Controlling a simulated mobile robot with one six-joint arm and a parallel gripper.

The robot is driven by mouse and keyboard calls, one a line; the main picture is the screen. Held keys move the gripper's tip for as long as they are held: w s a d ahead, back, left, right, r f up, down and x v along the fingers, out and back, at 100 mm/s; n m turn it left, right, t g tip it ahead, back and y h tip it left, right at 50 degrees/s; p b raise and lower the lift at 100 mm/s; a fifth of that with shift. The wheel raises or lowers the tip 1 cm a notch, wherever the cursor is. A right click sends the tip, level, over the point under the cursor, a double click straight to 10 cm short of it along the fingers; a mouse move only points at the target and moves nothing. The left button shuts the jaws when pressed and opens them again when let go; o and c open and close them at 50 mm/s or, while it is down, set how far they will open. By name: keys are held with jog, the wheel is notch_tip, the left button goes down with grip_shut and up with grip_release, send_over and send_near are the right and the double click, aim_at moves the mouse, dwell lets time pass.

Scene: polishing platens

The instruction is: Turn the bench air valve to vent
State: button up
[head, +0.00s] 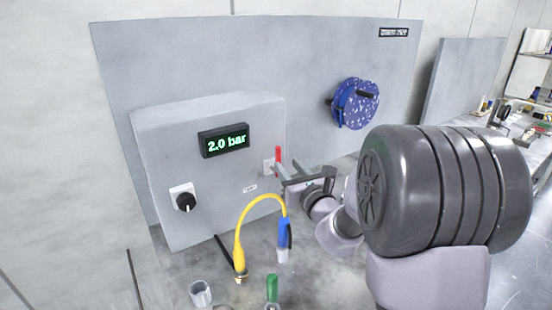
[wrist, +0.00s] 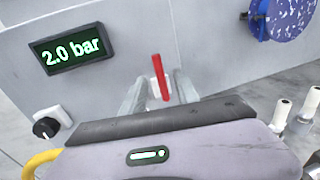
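The air valve has a red lever (head: 278,156) on a pale plate (head: 268,168) at the right side of the grey box's front. The lever stands about upright in the head view. In the wrist view the red lever (wrist: 159,76) shows between my two fingers, leaning slightly. My gripper (head: 287,167) is open at the valve, with a finger on each side of the lever. In the wrist view my gripper (wrist: 158,88) shows gaps beside the lever; contact is not visible. A display (head: 225,141) on the box reads 2.0 bar.
A black knob (head: 185,201) sits on the box's left. A yellow hose (head: 240,235) with a blue-handled end (head: 284,234) arches in front. A metal cup (head: 200,293) and a green-handled item (head: 272,288) stand nearer. A blue speckled disc (head: 357,103) is on the back panel.

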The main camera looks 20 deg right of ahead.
aim_at(280, 158)
jog(key=w+b, duration=0.1)
jog(key=w, duration=0.6)
jog(key=shift+w+a, duration=0.1)
jog(key=shift+w, duration=0.1)
grip_shut()
dwell(1.0)
